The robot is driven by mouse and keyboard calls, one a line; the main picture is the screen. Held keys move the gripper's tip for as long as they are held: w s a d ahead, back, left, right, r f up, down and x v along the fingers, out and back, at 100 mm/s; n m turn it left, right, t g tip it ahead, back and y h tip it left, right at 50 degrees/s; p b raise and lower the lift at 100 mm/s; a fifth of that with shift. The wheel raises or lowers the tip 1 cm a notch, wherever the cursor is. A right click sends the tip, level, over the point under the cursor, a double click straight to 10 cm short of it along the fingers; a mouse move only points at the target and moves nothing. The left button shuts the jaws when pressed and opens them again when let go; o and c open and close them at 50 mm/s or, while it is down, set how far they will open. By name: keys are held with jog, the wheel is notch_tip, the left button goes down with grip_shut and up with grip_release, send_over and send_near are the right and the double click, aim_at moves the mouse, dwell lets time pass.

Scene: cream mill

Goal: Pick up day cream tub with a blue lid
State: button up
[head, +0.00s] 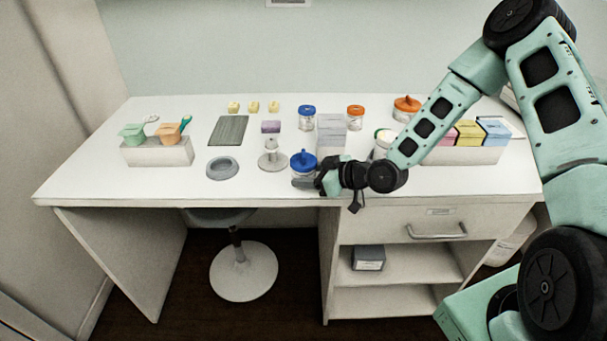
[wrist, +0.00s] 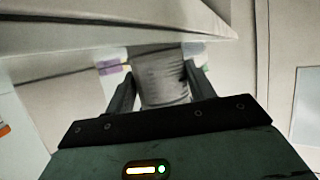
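A squat tub with a knobbed blue lid (head: 303,160) stands near the front edge of the white table, left of my gripper. A second, taller clear jar with a flat blue lid (head: 306,112) stands farther back. My gripper (head: 310,184) is low at the front tub and hides part of its lower body. In the wrist view, a pale grey rounded body (wrist: 163,82) lies between the two fingers of my gripper (wrist: 160,85). The fingers are close to its sides; I cannot tell whether they press on it. Labels are unreadable.
A pale box (head: 331,138) stands just behind the front tub. A grey stand (head: 271,160) and a round grey dish (head: 222,168) are to its left. Jars with orange lids (head: 355,112) stand behind. A drawer (head: 435,226) is below the tabletop.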

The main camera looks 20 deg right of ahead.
jog(key=shift+c, duration=0.4)
jog(key=shift+r, duration=0.15)
notch_tip(320, 180, up, 10)
jog(key=shift+f+b, duration=0.1)
jog(key=shift+b, duration=0.45)
dwell(0.4)
